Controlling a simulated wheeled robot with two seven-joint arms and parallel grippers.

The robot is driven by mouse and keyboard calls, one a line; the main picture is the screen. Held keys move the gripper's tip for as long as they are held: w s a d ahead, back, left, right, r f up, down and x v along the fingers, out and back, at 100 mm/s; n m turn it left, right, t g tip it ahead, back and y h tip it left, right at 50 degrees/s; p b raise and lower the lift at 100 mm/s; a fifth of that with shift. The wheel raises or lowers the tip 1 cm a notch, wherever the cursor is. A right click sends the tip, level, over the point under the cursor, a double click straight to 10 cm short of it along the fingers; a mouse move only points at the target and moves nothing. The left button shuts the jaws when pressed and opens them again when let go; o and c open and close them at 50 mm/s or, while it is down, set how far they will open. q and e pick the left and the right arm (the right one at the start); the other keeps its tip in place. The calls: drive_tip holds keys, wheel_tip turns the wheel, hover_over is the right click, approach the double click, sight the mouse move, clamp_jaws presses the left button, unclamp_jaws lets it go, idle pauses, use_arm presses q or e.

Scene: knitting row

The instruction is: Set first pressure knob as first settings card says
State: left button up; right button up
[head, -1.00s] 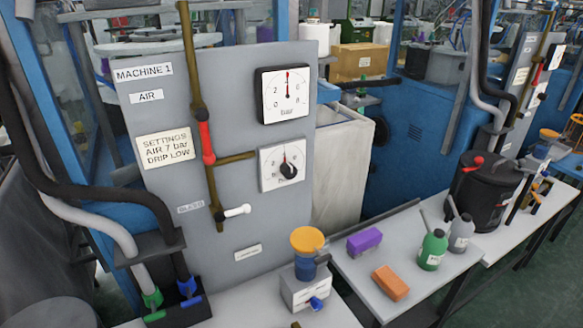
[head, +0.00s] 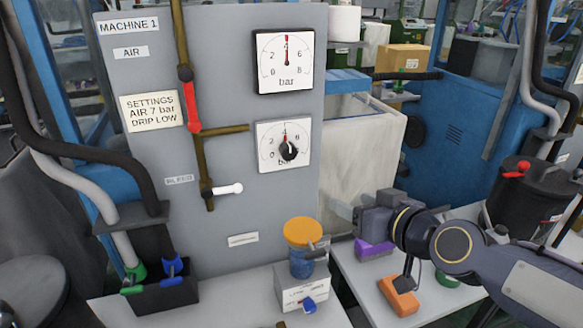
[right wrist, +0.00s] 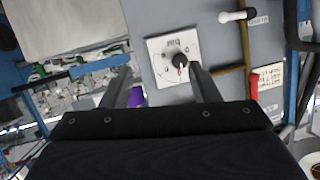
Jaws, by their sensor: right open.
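The black pressure knob (head: 288,150) sits on a white dial marked in bar on the grey Machine 1 panel (head: 230,190). The settings card (head: 151,110) reads "AIR 7 bar, DRIP LOW". My right gripper (head: 336,225) is open and empty, below and right of the knob, apart from it. In the right wrist view the knob (right wrist: 181,62) shows between the open fingers (right wrist: 160,80), nearer the right one. My left gripper is not in view.
A red-handled valve (head: 191,105) and a white bleed lever (head: 226,189) are on pipes left of the knob. An orange-capped oiler (head: 303,232) stands below. Space before the dial is clear.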

sight(290, 153)
drive_tip(key=w+a+t+b, duration=0.1)
drive_tip(key=w+a, duration=0.3)
drive_tip(key=w, duration=0.1)
drive_tip(key=w+a+r+n+t+b, duration=0.1)
drive_tip(key=w+a+b, duration=0.1)
drive_tip(key=w, duration=0.3)
drive_tip(key=w+a+n+t+b, duration=0.1)
drive_tip(key=w+a+t+b, duration=0.1)
drive_tip(key=w+a, duration=0.3)
drive_tip(key=shift+w+a+r+h, duration=0.2)
drive_tip(key=shift+w+a+h, duration=0.1)
drive_tip(key=shift+a, duration=0.05)
drive_tip(key=shift+c, duration=0.5)
drive_tip(key=c, duration=0.9)
